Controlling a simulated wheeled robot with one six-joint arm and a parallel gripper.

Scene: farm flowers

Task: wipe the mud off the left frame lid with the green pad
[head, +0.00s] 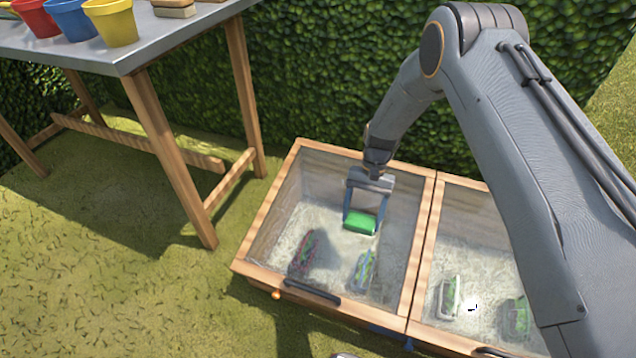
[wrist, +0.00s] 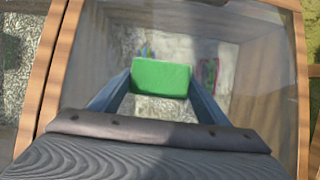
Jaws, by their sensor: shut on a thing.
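My gripper (head: 362,218) is shut on the green pad (head: 361,224), which sits between its two fingers. The pad also shows in the wrist view (wrist: 161,78). The left frame lid (head: 420,250) is a glass pane in a wooden rim, shut, with a dark handle (head: 312,291) at its front edge. The pad is over the middle of this pane; I cannot tell whether it touches the glass. The glass looks hazy grey in parts, mostly toward the back and right. No distinct brown mud patch is clear.
The right frame lid (head: 470,228) adjoins on the right, partly hidden by my arm. Plants in trays lie beneath both panes. A table (head: 130,55) with red, blue and yellow pots (head: 110,22) stands at the left. A hedge (head: 310,80) rises behind; grass is clear at left.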

